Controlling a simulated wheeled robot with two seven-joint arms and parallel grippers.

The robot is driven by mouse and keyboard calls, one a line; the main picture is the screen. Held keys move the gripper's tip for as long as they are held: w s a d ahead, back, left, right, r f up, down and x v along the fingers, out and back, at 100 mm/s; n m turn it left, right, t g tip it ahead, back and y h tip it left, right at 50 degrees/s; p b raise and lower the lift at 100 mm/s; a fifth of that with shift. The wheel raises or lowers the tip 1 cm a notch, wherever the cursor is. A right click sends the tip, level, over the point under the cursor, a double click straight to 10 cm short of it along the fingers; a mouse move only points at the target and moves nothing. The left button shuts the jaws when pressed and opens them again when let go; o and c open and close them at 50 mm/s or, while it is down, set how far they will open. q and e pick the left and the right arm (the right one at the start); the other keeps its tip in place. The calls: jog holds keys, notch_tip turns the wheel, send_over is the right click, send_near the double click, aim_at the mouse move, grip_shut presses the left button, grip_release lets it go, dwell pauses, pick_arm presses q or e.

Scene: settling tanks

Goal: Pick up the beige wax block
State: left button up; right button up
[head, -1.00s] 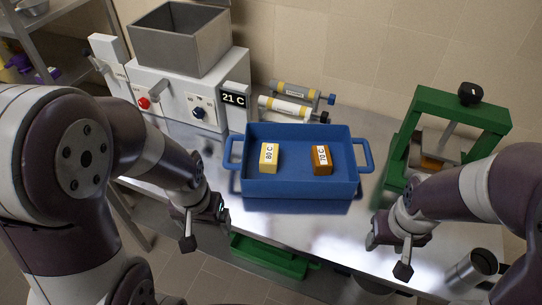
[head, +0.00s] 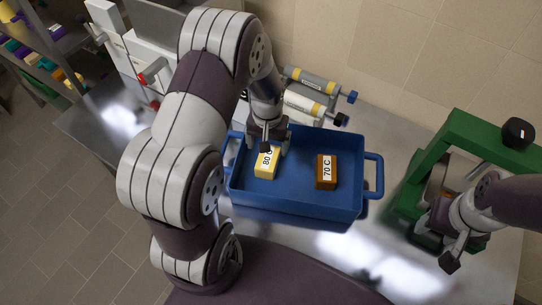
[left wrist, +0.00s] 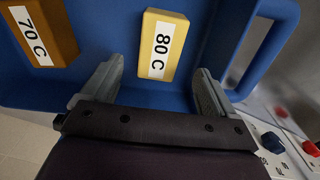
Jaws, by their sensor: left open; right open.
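The beige wax block (head: 264,172), labelled 80 C, lies in the left part of the blue tray (head: 300,205). My left gripper (head: 268,142) is over the tray at the block's far end and partly hides it. In the left wrist view the open left gripper (left wrist: 157,72) has its two fingers apart, with the beige block (left wrist: 150,42) seen in the gap between them and beyond; I see no contact. My right gripper (head: 462,250) is open and empty at the right, in front of the green press.
A brown block (head: 326,170) labelled 70 C lies right of the beige one in the tray, and shows in the left wrist view (left wrist: 62,30). The green press (head: 425,165) stands at the right. Rollers (head: 310,82) lie behind the tray. Bare metal bench is in front.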

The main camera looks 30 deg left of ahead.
aim_at(268, 154)
pick_arm(q)
jog(key=f+p, duration=0.1)
jog(key=f, duration=0.2)
jog(key=f+p, duration=0.1)
jog(key=f, duration=0.2)
jog(key=shift+w+f, duration=0.2)
jog(key=shift+f, duration=0.15)
jog(key=shift+s+f, duration=0.15)
jog(key=shift+f, duration=0.1)
jog(key=c, duration=1)
jog(key=shift+c, duration=1)
pick_arm(e)
jog(key=shift+w+r, duration=0.2)
jog(key=shift+r, duration=0.3)
jog(key=shift+w+r, duration=0.2)
jog(key=shift+r, duration=0.25)
pick_arm(q)
jog(key=shift+r, duration=0.1)
